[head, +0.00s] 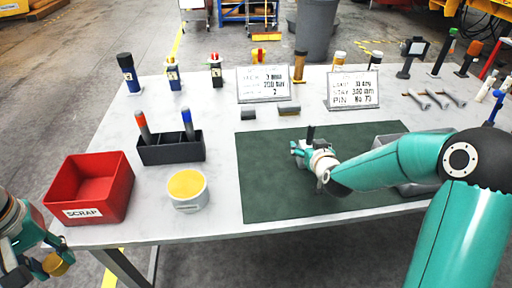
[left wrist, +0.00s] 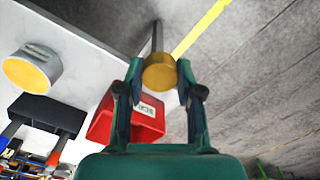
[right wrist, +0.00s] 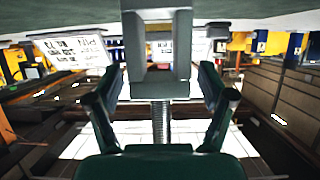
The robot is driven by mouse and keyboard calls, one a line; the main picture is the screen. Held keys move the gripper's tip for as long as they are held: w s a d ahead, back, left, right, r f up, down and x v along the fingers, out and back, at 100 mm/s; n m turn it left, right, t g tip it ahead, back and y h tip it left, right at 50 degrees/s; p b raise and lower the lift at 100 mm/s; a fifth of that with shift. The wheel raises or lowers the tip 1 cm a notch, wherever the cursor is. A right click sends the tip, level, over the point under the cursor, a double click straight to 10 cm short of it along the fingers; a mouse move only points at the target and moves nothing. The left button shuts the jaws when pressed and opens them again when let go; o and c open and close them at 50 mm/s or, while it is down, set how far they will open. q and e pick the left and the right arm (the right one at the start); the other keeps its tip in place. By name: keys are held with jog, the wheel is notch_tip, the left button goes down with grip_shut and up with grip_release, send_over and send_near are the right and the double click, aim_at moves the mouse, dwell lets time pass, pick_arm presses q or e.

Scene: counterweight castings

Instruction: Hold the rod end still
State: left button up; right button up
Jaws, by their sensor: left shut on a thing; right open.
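The rod end (right wrist: 157,82) shows in the right wrist view as a grey fork with a threaded shank. My right gripper (right wrist: 157,85) is open, with a finger on each side of it and gaps visible. In the head view, my right gripper (head: 303,152) is low over the green mat (head: 270,195); a dark upright stub (head: 311,131) shows there, and the gripper hides most of the rod end. My left gripper (head: 48,266) is off the table's front left corner, shut on a round brass-coloured piece (left wrist: 160,72).
The red scrap bin (head: 107,201), a black holder (head: 172,150) with two markers and a yellow-topped tin (head: 187,190) stand left of the mat. Two sign plates (head: 264,85) and several bolts (head: 431,99) are farther back. A grey tray (head: 410,190) is partly behind my right arm.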

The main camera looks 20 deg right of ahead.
grip_shut()
jog(key=shift+r, duration=0.1)
dwell(0.3)
